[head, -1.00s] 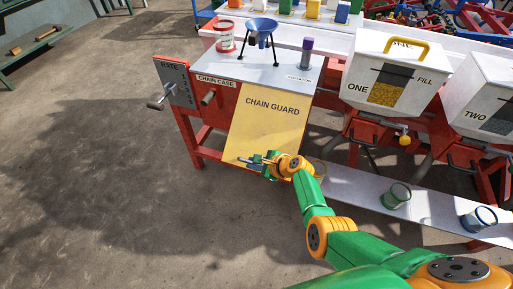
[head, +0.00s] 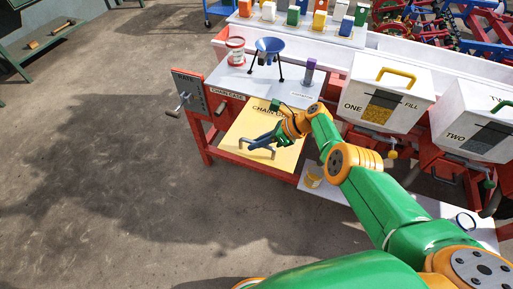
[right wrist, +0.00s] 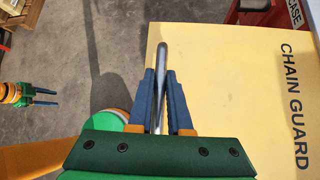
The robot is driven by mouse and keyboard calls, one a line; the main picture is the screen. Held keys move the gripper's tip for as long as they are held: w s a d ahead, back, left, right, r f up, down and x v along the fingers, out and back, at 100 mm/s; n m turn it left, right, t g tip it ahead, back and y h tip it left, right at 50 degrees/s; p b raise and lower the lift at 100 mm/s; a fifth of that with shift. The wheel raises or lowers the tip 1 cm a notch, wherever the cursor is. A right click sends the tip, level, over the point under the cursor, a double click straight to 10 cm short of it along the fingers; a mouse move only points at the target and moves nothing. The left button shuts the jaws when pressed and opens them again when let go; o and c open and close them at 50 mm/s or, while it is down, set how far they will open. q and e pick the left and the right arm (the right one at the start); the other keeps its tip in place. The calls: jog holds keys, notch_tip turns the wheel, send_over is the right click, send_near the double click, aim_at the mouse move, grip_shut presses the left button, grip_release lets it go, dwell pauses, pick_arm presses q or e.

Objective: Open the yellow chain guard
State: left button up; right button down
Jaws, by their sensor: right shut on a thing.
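The yellow chain guard (head: 280,159) is a flat panel on the front of the red machine, lettered CHAIN GUARD. It looks swung up and outward, foreshortened in the head view. A grey bar handle (head: 258,153) stands at its outer edge. My right gripper (head: 262,140) is shut on that handle and partly covers the lettering.
A crank (head: 181,105) sticks out at the RATE plate. A blue funnel (head: 270,46), a red-white tub (head: 236,50) and a purple-topped post (head: 310,70) stand on top. White hoppers (head: 385,90) are at the right. The floor (head: 110,180) at left is clear.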

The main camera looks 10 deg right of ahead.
jog(key=shift+w+d+r, duration=0.1)
jog(key=shift+w+r, duration=0.1)
jog(key=shift+r, duration=0.4)
jog(key=c, duration=0.8)
grip_release()
jog(key=shift+c, duration=0.2)
jog(key=p+v, duration=0.6)
jog(key=v, duration=0.1)
